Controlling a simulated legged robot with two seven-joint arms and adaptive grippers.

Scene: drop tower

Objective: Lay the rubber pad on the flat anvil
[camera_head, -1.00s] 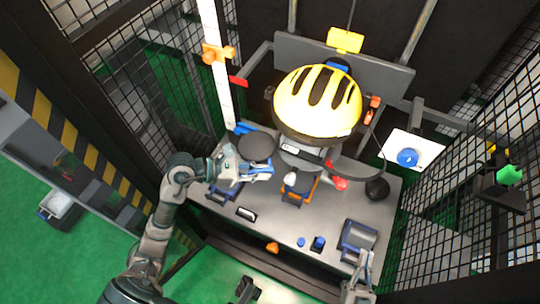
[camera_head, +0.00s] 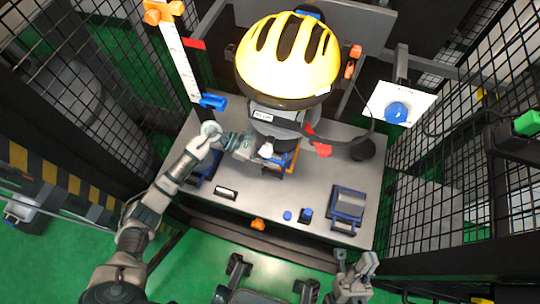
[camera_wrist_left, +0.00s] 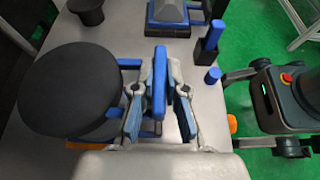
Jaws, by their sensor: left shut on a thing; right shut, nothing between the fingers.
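My left gripper (camera_wrist_left: 159,100) is shut on this handle. In the head view this gripper (camera_head: 250,148) is just below and left of the yellow helmet (camera_head: 288,52), and I cannot clearly tell the pad from the grey parts there. The flat anvil is not clearly seen; pad and helmet cover that area. My right gripper (camera_head: 355,264) is shut and empty off the table's front edge.
The helmet on its grey carriage hangs over the grey table (camera_head: 235,208). A blue-framed tray (camera_head: 347,205), small blue posts (camera_head: 305,215) and a black cup (camera_head: 362,149) stand to the right.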

